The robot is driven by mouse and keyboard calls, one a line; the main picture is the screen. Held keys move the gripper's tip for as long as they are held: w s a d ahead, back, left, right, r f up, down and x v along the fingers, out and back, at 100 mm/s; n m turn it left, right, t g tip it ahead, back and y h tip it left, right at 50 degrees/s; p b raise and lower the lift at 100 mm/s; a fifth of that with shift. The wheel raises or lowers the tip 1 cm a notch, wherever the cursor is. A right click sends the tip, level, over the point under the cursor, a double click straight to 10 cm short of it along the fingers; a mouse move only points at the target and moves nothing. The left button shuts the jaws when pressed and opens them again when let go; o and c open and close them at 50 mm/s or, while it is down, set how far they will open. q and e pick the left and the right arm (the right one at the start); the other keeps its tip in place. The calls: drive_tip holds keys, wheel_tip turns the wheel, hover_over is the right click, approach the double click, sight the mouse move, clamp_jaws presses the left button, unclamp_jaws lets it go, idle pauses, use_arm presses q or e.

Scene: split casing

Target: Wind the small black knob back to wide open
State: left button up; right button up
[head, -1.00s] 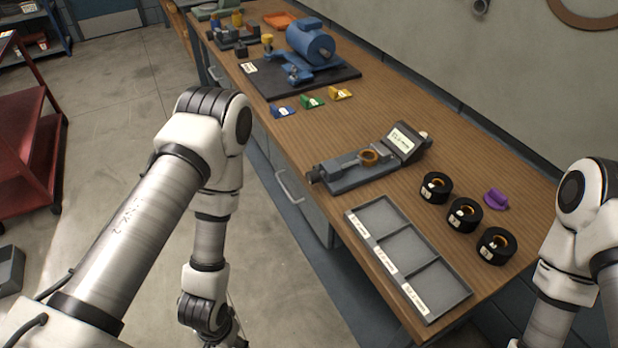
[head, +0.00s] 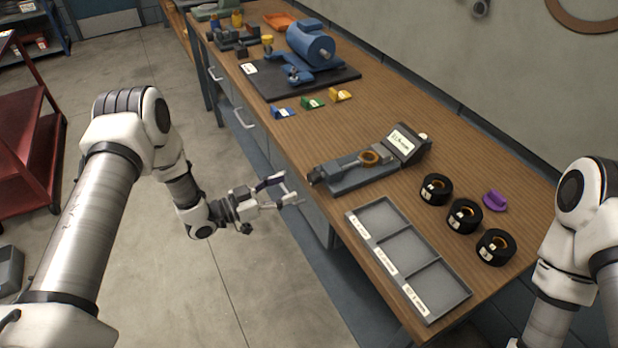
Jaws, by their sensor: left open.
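The small black knob (head: 316,177) is at the near left end of a grey measuring device (head: 350,178) on the wooden bench. A bronze-coloured ring (head: 369,157) sits on the device, beside its tilted display box (head: 405,142). My left gripper (head: 292,191) is open and empty, off the bench's front edge, a little left of the knob and apart from it. Its fingers point right, toward the knob. My right arm shows at the right edge; its gripper is out of view.
A grey tray with three labelled compartments (head: 352,222) lies at the bench's near edge. Three black ring holders (head: 435,189) and a purple piece (head: 494,201) stand to the right. A blue motor (head: 310,45) on a black board and small coloured blocks (head: 312,103) are farther back.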

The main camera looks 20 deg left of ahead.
sight(309, 180)
use_arm(q)
drive_tip(key=p+x, duration=0.1)
drive_tip(key=x, duration=0.5)
drive_tip(key=shift+w+d, duration=0.1)
drive_tip(key=shift+d, duration=0.35)
drive_tip(key=shift+w+d, duration=0.3)
drive_tip(key=shift+w, duration=0.15)
drive_tip(key=shift+f, duration=0.1)
drive_tip(key=c, duration=1.2)
